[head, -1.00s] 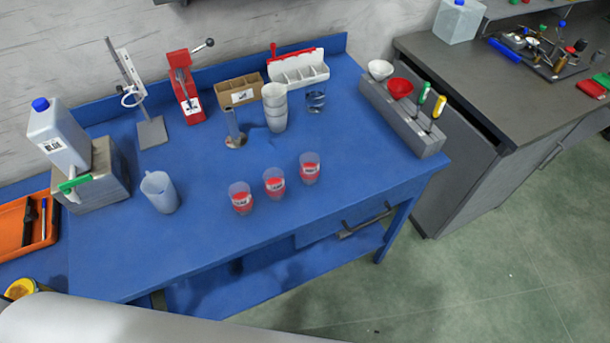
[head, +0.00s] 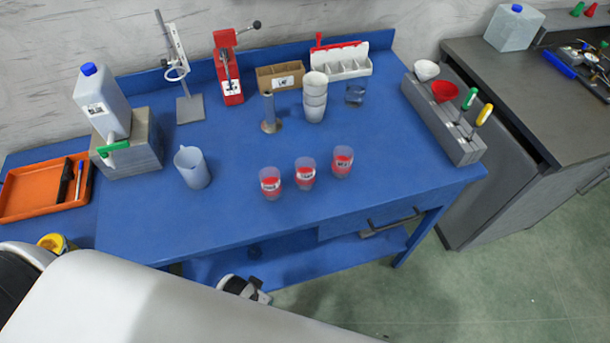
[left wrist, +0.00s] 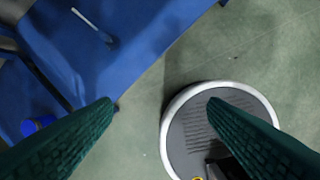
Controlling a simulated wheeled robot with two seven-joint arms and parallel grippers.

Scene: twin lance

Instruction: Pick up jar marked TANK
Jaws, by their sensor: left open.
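Three clear jars with red contents and white labels stand upright in a slanting row near the front of the blue table (head: 240,215): a left jar (head: 270,183), a middle jar (head: 305,174) and a right jar (head: 342,162). Their lettering is too small to read surely, so I cannot tell which is marked TANK. My left gripper (left wrist: 160,101) shows in the left wrist view as two dark green fingers, wide apart, with nothing between them. It is above the floor beside a blue surface; no jar shows there. My right gripper is not in view.
A grey-blue jug (head: 192,168) stands left of the jars. Stacked white cups (head: 315,97), a metal cylinder (head: 269,112) and a glass beaker (head: 355,95) stand behind them. A grey tool rack (head: 455,135) is at the right end. The table is clear around the jars.

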